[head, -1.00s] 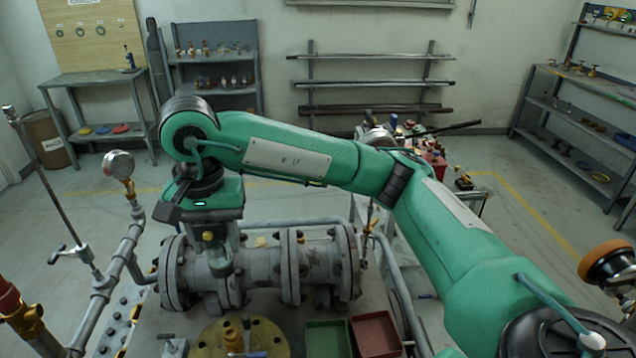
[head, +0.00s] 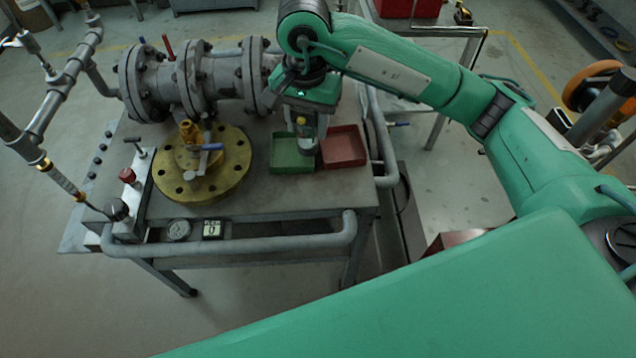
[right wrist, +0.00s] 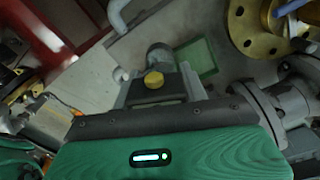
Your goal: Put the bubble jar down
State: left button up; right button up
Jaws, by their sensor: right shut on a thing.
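The bubble jar (head: 307,143) is a small clear-grey jar with a yellow cap, upright between the fingers of my right gripper (head: 308,127). In the head view it overlaps the border between a green tray (head: 283,168) and a red tray (head: 352,160). I cannot tell whether its base touches anything. The right wrist view shows the jar's yellow cap (right wrist: 154,80) between the fingers and part of the green tray (right wrist: 207,62) beyond. My right gripper is shut on the jar. My left gripper is not in view.
The trays sit on a steel bench (head: 300,200) with free surface in front. A brass flange (head: 235,180) with a blue-handled valve stands left of the green tray. A grey flanged pipe (head: 215,80) runs behind. A grey rail (head: 250,245) borders the bench front.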

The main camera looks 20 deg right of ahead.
notch_tip(320, 180, down, 17)
jog(key=p, duration=0.3)
jog(key=shift+f, duration=0.4)
pick_arm(q)
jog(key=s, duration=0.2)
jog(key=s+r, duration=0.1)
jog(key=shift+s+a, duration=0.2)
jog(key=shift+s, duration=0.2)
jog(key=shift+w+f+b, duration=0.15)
jog(key=shift+b, duration=0.15)
pick_arm(e)
jog(key=shift+f, duration=0.15)
jog(key=o, duration=1.1)
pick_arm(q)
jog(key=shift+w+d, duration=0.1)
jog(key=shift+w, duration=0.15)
pick_arm(e)
jog(key=shift+o, duration=0.2)
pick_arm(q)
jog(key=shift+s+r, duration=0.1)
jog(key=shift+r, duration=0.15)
